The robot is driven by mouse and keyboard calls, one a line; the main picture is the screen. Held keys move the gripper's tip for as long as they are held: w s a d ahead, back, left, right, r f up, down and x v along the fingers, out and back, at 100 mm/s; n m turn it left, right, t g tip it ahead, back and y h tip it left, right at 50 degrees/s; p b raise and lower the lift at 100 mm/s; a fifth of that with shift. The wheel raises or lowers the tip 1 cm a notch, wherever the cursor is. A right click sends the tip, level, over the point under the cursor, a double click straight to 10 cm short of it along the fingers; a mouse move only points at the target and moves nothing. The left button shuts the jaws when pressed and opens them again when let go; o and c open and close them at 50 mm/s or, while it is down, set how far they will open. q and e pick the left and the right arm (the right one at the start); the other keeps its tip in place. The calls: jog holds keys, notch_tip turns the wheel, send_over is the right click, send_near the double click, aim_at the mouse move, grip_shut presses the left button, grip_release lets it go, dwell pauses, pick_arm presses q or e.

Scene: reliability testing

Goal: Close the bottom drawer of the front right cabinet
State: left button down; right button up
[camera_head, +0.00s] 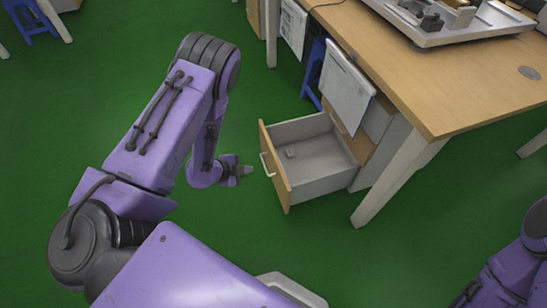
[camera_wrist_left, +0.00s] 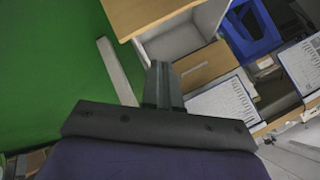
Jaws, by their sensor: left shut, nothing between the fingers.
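The bottom drawer (camera_head: 319,160) of the cabinet (camera_head: 374,122) under the desk is pulled well out, its wooden front (camera_head: 276,170) and pale handle (camera_head: 266,164) facing left. My left gripper (camera_head: 247,170) is shut and empty, just left of the drawer front near the handle, with a small apparent gap. In the left wrist view the shut fingers (camera_wrist_left: 162,84) point toward the open drawer (camera_wrist_left: 178,42) and its wooden front (camera_wrist_left: 147,14); the handle is not seen there. My right gripper is out of view.
The wooden desk (camera_head: 455,75) stands above the cabinet, with a slanted leg (camera_head: 385,182) right of the drawer. Paper sheets (camera_head: 345,88) hang at its side, beside a blue stool (camera_head: 313,70). Green floor (camera_head: 310,235) is clear around the drawer's front and near side.

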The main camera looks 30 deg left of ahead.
pick_arm(q)
jog(key=w+a+f+m+g+h+b, duration=0.1)
jog(key=w+a+f+m+h+b, duration=0.2)
jog(key=f+m+b, duration=0.7)
jog(key=m+b, duration=0.3)
send_near(279, 173)
jog(key=shift+g, duration=0.3)
jog(key=shift+d+r+x, duration=0.15)
jog(key=shift+x, duration=1.25)
jog(key=shift+d+r+x, duration=0.15)
jog(key=shift+x, duration=1.25)
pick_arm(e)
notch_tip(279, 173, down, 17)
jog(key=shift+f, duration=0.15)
pick_arm(q)
jog(key=shift+w, duration=0.15)
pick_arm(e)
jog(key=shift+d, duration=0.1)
